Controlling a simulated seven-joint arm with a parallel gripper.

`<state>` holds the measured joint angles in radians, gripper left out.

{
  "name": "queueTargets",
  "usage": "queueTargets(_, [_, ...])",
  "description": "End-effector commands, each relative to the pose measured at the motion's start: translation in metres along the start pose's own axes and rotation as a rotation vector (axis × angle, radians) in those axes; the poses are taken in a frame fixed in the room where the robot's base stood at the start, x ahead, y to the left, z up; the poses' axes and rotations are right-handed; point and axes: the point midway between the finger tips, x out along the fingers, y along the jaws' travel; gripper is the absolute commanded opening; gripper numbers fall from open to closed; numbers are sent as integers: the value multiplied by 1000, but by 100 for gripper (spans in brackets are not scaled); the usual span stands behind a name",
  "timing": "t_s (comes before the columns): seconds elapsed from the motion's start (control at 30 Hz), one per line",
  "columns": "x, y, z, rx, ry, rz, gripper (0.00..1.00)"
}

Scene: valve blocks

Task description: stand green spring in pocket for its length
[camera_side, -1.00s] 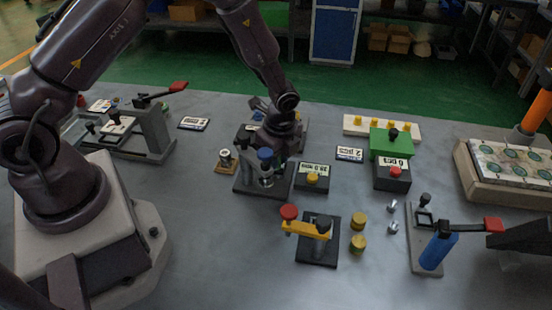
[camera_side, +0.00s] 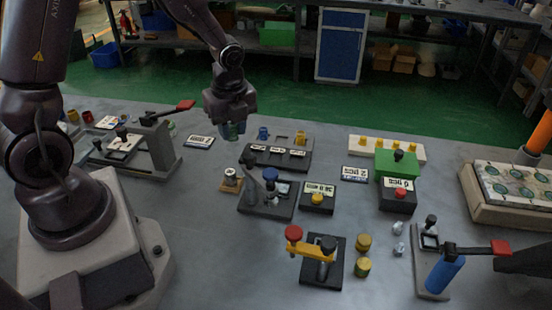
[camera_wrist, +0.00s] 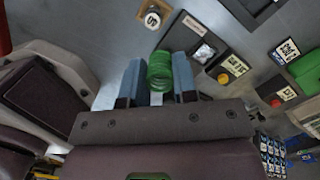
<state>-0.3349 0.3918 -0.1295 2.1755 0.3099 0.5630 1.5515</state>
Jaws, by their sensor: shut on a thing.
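My gripper (camera_side: 232,130) is raised above the table, left of the pocket block. In the wrist view my gripper (camera_wrist: 159,80) is shut on the green spring (camera_wrist: 160,70), whose coils show between the two blue-grey fingers. The black pocket block (camera_side: 256,160) has several white labels along its front; their print is too small to read. A blue spring (camera_side: 263,133) stands at its left end and a yellow one (camera_side: 300,138) at its right end. No spring shows between them.
A gauge stand with a dark blue knob (camera_side: 270,174) stands in front of the pocket block. A small wooden block with a spool (camera_side: 230,179) is to its left. A black box with a yellow button (camera_side: 317,198) is to its right. A label plate (camera_side: 199,141) lies left of my gripper.

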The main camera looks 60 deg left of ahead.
Motion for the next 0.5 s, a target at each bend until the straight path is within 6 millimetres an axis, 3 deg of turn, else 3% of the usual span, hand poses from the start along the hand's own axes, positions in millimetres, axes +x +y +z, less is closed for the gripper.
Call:
queueTargets(0.1, [4, 6, -4, 121, 2, -6, 0])
queueTargets(0.23, [9, -6, -2, 170, 1, -13, 0])
queueTargets(0.5, [41, -66, 13, 171, 1, -12, 0])
